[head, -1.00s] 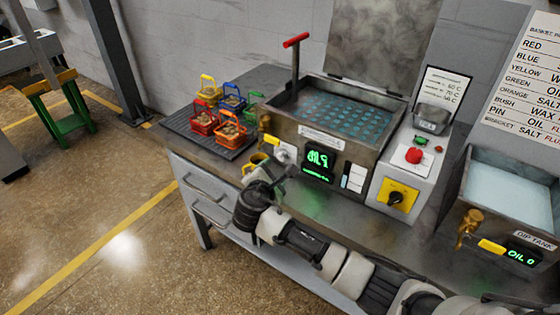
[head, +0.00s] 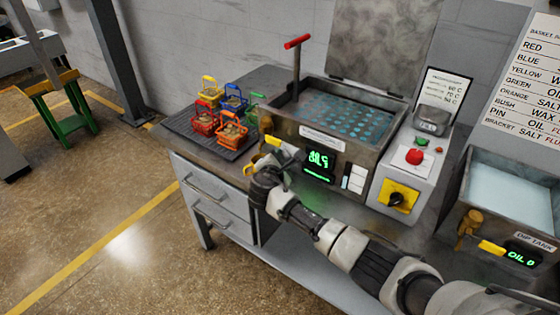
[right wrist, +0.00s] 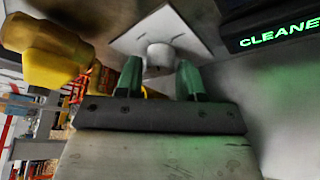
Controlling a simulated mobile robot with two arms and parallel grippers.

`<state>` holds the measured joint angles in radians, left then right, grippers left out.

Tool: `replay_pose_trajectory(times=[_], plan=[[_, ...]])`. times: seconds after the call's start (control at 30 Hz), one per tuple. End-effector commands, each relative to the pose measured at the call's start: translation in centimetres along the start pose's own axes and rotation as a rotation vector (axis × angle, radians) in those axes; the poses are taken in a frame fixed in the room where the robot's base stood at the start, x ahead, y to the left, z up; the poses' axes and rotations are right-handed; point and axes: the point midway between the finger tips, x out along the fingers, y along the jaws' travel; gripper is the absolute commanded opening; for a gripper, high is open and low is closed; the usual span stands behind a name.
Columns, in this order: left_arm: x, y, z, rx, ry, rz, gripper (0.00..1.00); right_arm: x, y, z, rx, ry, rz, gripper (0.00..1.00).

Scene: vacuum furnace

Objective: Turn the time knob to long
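A pale round knob (right wrist: 160,55) on a white square plate (right wrist: 185,28) shows in the right wrist view, on the tank's front; its markings cannot be read. My right gripper (right wrist: 160,78) faces it with its two green fingers apart, one on each side of the knob's near end. I cannot tell whether they touch it. In the head view my right gripper (head: 284,160) is at the tank's front left and hides the knob. A black knob on a yellow plate (head: 399,196) is on the control box further right. My left gripper is not in view.
A yellow valve handle (right wrist: 55,55) is close to the left of my gripper. A green-lit display (head: 319,162) is to its right. Several coloured baskets (head: 232,132) stand on a dark tray at the left. A dip tank (head: 510,200) stands at the right.

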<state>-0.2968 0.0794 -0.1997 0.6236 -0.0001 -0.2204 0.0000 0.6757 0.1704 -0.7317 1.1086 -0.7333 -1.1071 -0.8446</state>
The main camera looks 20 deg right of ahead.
Motion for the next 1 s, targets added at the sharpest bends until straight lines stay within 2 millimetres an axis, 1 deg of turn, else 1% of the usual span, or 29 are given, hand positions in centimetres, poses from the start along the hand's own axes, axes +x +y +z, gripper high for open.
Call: replay_pose_trajectory(times=[0.03,0.1,0.2,0.37,0.57,0.77,1.0], plan=[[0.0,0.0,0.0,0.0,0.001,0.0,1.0,0.0,0.0,0.0,0.0,0.0,0.0,0.31],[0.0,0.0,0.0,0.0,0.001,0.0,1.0,0.0,0.0,0.0,0.0,0.0,0.0,0.2],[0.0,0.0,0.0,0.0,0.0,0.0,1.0,0.0,0.0,0.0,0.0,0.0,0.0,0.07],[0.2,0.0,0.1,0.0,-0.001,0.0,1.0,0.0,-0.1,-0.1,0.009,0.0,0.005,0.06],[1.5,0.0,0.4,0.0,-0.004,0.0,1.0,0.1,-0.3,-0.3,0.071,-0.003,0.036,0.06],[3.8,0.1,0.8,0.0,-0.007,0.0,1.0,0.1,-0.6,-0.5,0.195,-0.009,0.093,0.06],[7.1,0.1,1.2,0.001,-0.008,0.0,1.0,0.2,-0.7,-0.6,0.358,-0.017,0.17,0.06]])
